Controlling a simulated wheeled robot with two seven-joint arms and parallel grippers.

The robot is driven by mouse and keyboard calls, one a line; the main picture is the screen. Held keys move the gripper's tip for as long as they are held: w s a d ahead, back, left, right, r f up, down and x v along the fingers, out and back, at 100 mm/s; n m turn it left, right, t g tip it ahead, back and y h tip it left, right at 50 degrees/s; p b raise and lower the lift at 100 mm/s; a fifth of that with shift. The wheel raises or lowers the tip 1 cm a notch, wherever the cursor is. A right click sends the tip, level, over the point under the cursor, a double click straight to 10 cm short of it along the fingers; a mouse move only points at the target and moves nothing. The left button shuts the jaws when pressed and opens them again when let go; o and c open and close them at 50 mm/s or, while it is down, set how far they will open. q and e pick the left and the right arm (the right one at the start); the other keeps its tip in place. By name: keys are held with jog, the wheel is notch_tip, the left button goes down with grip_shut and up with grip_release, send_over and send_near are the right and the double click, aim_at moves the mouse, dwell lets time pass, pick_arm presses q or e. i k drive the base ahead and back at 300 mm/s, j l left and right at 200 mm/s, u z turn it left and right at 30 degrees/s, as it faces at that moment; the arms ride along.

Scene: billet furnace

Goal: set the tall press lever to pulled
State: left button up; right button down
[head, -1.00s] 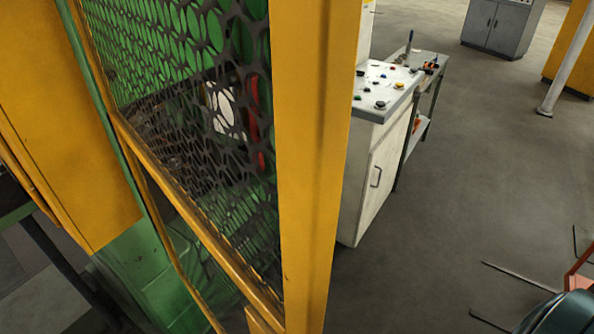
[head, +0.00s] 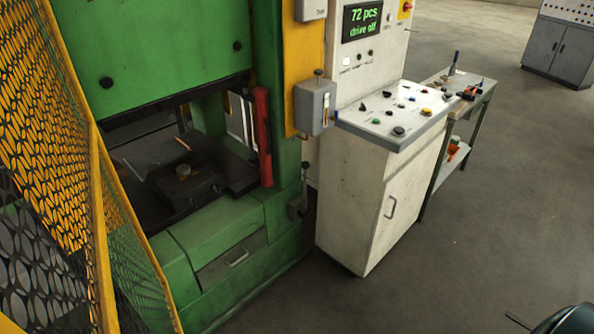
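The green press (head: 170,45) stands at the left and centre of the head view. A slim lever with a dark knob (head: 305,166) rises nearly upright from a small grey bracket (head: 297,206) low on the press's right side. A grey box (head: 317,108) on the yellow post has a pale slot and a small knob (head: 318,73) above it. I cannot tell for certain which of these is the tall press lever, nor its setting.
Yellow mesh guarding (head: 60,150) fills the left edge. A white control cabinet (head: 370,200) with buttons and a "drive off" display (head: 362,23) stands right of the press. A side table (head: 470,100) adjoins it.

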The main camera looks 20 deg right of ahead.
aim_at(305, 189)
jog(key=i+l+u, duration=0.15)
jog(key=l, duration=0.35)
jog(key=i+l+u, duration=0.2)
jog(key=l, duration=0.35)
jog(key=l+u, duration=0.15)
jog(key=l, duration=0.35)
